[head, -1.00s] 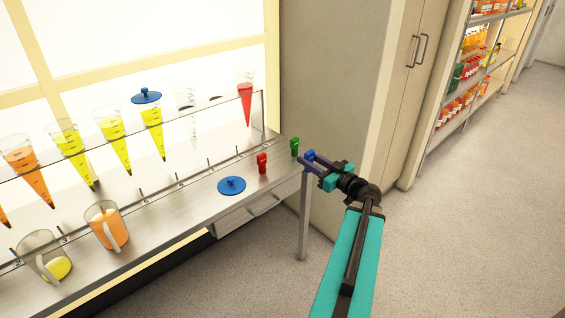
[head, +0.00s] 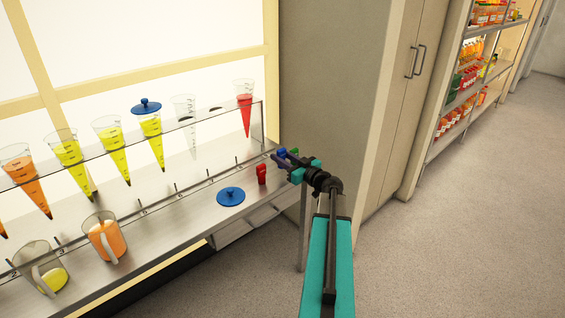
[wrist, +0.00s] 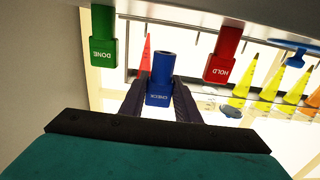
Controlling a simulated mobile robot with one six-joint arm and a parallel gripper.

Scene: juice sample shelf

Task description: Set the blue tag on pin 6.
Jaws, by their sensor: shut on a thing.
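My gripper (head: 285,158) is shut on the blue tag (head: 281,152), held at the right end of the steel shelf. In the wrist view the blue tag (wrist: 159,88), marked CHECK, sits between the two dark fingers of my gripper (wrist: 160,95). A row of thin pins (head: 178,190) runs along the shelf behind the jugs. The labels at the left read 2 and 3; those further right are too small to read, so I cannot tell pin 6 for sure. The pins I can see clearly carry no tag.
A red HOLD tag (head: 262,173) and a green DONE tag (wrist: 102,40) stand beside my gripper. A blue lid (head: 230,196) and jugs (head: 105,238) occupy the shelf. Cones (head: 151,135) hang in a clear rack above the pins. A tall cabinet (head: 345,100) stands at right.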

